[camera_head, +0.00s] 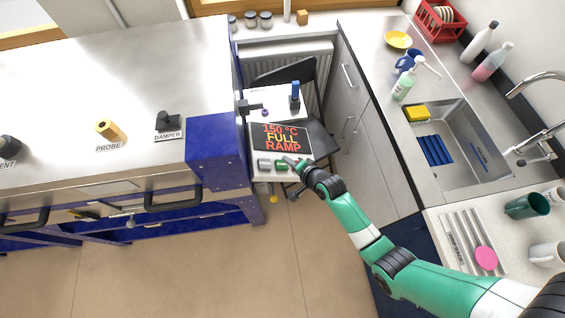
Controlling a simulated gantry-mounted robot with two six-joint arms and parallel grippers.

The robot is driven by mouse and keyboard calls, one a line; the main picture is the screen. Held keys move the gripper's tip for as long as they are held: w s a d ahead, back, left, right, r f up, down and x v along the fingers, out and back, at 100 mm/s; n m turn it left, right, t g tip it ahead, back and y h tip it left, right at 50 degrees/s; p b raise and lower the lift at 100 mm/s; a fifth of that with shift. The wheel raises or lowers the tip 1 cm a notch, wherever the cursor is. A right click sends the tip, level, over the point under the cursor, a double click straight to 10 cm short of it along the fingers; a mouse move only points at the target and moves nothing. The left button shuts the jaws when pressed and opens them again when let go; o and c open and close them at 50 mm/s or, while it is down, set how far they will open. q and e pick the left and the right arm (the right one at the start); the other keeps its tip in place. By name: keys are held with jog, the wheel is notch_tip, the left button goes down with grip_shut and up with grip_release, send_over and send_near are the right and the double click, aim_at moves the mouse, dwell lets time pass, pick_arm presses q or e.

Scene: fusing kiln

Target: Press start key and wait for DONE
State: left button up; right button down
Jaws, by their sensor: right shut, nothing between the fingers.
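The control panel (255,150) stands at the blue bench's right end. Its dark display (281,139) reads "150 °C FULL RAMP" in orange and red; DONE does not show. Below the display are a grey key (264,163) and a green key (281,166). My right gripper (291,162) is shut and empty, with its tip at the panel's lower right, close beside the green key. I cannot tell whether it touches a key; the gripper hides that corner of the panel. My left gripper is not in view.
The steel-topped bench (90,90) carries a probe knob (109,130) and a damper knob (168,121). A dark chair (312,100) stands behind the panel. The sink counter (375,50) at right holds bottles and cups. The floor (200,270) in front is clear.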

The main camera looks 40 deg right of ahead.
jog(key=r+p, duration=0.1)
jog(key=d+r+p, duration=0.1)
jog(key=s+r+p, duration=0.1)
jog(key=r, duration=0.1)
jog(key=shift+d, duration=0.3)
dwell(0.6)
